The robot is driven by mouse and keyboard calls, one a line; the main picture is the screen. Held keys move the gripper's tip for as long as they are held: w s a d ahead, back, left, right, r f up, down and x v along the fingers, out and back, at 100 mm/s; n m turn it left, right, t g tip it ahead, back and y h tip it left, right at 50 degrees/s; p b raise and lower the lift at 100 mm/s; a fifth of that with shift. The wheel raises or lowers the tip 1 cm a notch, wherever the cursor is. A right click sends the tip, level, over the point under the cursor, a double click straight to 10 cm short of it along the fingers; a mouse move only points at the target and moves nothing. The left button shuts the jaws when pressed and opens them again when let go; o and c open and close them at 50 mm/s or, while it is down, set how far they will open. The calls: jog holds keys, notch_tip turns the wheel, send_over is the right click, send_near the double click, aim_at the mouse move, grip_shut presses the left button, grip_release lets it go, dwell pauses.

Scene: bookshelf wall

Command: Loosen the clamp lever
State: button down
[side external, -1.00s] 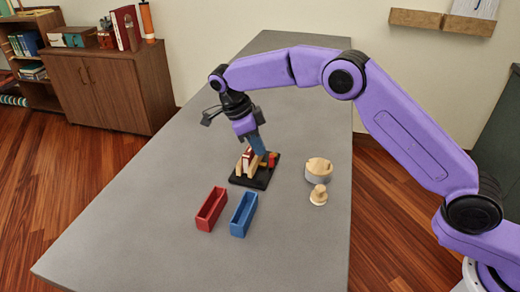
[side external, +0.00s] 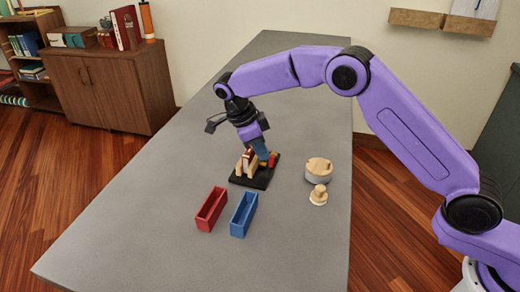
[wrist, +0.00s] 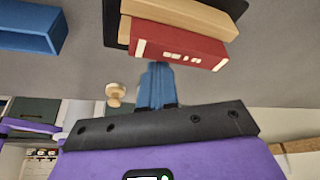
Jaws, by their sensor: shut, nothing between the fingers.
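A clamp stands on a black base plate (side external: 262,183) on the grey table. Pale wooden jaws (side external: 239,166) hold a red book-like block (side external: 249,158) upright; the block with white marks (wrist: 180,47) also shows in the wrist view. A small red part (side external: 272,159) at the clamp's right side looks like the lever, but its exact shape is too small to tell. My gripper (side external: 264,158) is shut and empty, its blue fingers pointing down right beside the red part. Whether they touch it I cannot tell. In the wrist view the fingers (wrist: 157,85) are together; the lever is not identifiable there.
A red open bin (side external: 211,209) and a blue open bin (side external: 243,214) stand in front of the clamp. A round wood-topped grey container (side external: 318,171) and a wooden knob-like piece (side external: 318,195) stand to the right. The table's left side is clear.

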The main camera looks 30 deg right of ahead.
jog(key=shift+s+d+n+t, duration=0.2)
jog(key=shift+s+n+t, duration=0.1)
jog(key=shift+n, duration=0.4)
jog(key=n, duration=0.1)
jog(key=s+d+n+t, duration=0.1)
jog(key=n, duration=0.1)
jog(key=shift+s+d, duration=0.1)
jog(key=shift+s, duration=0.15)
jog(key=d+n, duration=0.1)
jog(key=n, duration=0.1)
jog(key=s+n+t, duration=0.1)
jog(key=shift+d+n+t, duration=0.3)
jog(key=shift+d+n, duration=0.1)
jog(key=d+n, duration=0.1)
jog(key=n+t, duration=0.1)
jog(key=n, duration=0.1)
jog(key=shift+s+d+n+y, duration=0.2)
jog(key=shift+d+n+y, duration=0.1)
jog(key=shift+d+y, duration=0.1)
jog(key=n, duration=0.1)
jog(key=d+n, duration=0.1)
jog(key=shift+d+n+t+y, duration=0.25)
jog(key=shift+n+t+y, duration=0.05)
jog(key=shift+n+t, duration=0.1)
jog(key=shift+w+d, duration=0.1)
jog(key=shift+d, duration=0.3)
